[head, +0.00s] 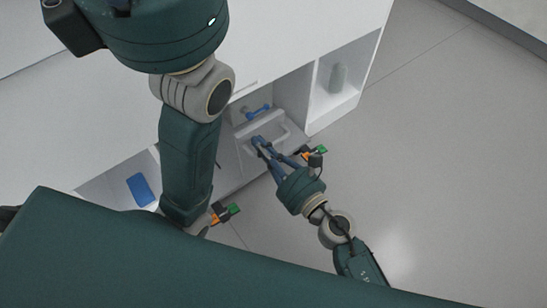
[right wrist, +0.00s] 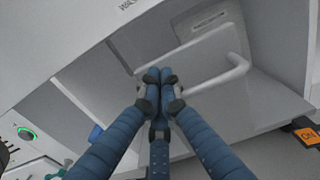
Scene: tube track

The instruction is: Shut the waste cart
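The waste cart (head: 244,128) is a pale box in the middle bay of a white bench, with a light bar handle (head: 287,132) on it. In the right wrist view the handle (right wrist: 222,77) runs to the right from behind my fingertips. I cannot tell how far the cart stands out of the bay. My right gripper (head: 257,142) is at the cart's front by the handle. In the right wrist view its blue fingers (right wrist: 159,76) meet at the tips, with nothing visible between them. Whether they touch the cart is unclear. My left gripper is hidden behind my own body.
A blue item (head: 258,111) lies behind the handle in the bay. A bottle (head: 338,77) stands in the right-hand compartment, and a blue object (head: 140,190) is in the left one. The grey floor (head: 440,150) to the right is clear.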

